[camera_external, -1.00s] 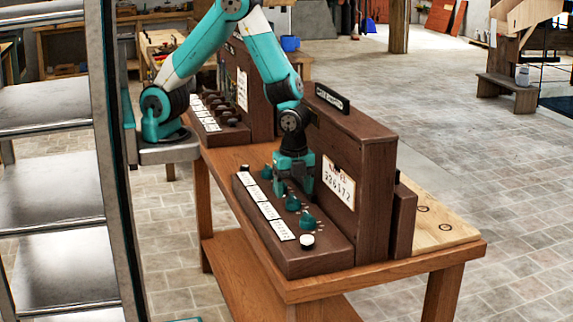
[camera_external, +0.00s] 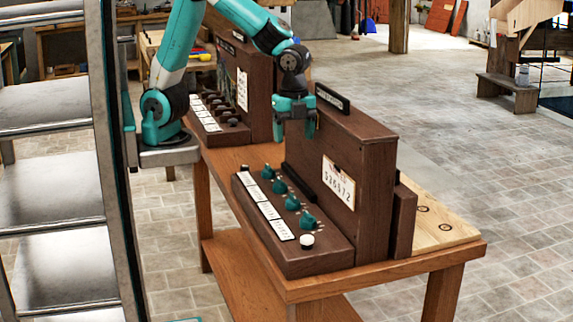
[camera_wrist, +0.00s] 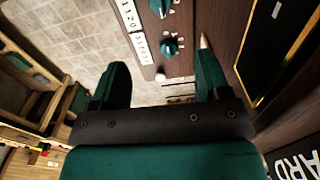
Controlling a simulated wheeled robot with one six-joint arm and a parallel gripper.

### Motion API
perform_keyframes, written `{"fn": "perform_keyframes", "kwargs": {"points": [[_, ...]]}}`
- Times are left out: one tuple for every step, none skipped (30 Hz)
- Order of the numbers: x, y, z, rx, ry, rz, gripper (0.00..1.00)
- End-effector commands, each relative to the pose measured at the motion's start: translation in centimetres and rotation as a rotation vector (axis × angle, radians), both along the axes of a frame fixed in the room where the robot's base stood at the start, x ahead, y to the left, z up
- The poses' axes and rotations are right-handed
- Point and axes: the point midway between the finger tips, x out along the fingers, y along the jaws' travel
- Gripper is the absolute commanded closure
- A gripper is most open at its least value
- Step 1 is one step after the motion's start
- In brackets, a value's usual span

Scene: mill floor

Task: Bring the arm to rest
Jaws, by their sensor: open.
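My arm reaches from its base at the left over the wooden table. My gripper (camera_external: 295,128) is open and empty, pointing down, above the near control box (camera_external: 310,262) and close to its upright panel (camera_external: 340,150). In the wrist view the two fingers of my gripper (camera_wrist: 158,85) stand wide apart with nothing between them. Several teal knobs (camera_external: 292,202) sit in a row on the box beside white labels (camera_external: 267,210). A white button (camera_external: 307,241) is at the near end. The gripper is apart from the knobs.
A second dark control box (camera_external: 215,125) with dark knobs stands farther back on the table (camera_external: 400,268). A metal shelf rack (camera_external: 55,180) stands at the left, near my arm's base. A card with numbers (camera_external: 338,183) is on the near panel. Open floor lies to the right.

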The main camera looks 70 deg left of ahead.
Motion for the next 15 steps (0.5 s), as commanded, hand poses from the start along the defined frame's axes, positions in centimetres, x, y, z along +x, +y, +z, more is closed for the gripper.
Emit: {"fn": "perform_keyframes", "kwargs": {"points": [[0.0,0.0,-0.02,0.0,0.0,0.0,0.3],[0.0,0.0,-0.02,0.0,0.0,0.0,0.3],[0.0,0.0,-0.03,0.0,0.0,0.0,0.3],[0.0,0.0,-0.03,0.0,0.0,0.0,0.3],[0.0,0.0,-0.04,0.0,0.0,0.0,0.3],[0.0,0.0,-0.04,0.0,0.0,0.0,0.3],[0.0,0.0,-0.04,0.0,0.0,0.0,0.3],[0.0,0.0,-0.04,0.0,0.0,0.0,0.3],[0.0,0.0,-0.05,0.0,0.0,0.0,0.3],[0.0,0.0,-0.05,0.0,0.0,0.0,0.3],[0.0,0.0,-0.02,0.0,0.0,0.002,0.3],[0.01,0.0,0.09,-0.002,-0.001,0.01,0.3],[0.02,0.01,0.24,-0.004,-0.003,0.023,0.3],[0.04,0.01,0.47,-0.007,-0.006,0.042,0.3],[0.07,0.02,0.89,-0.013,-0.01,0.081,0.3]]}}
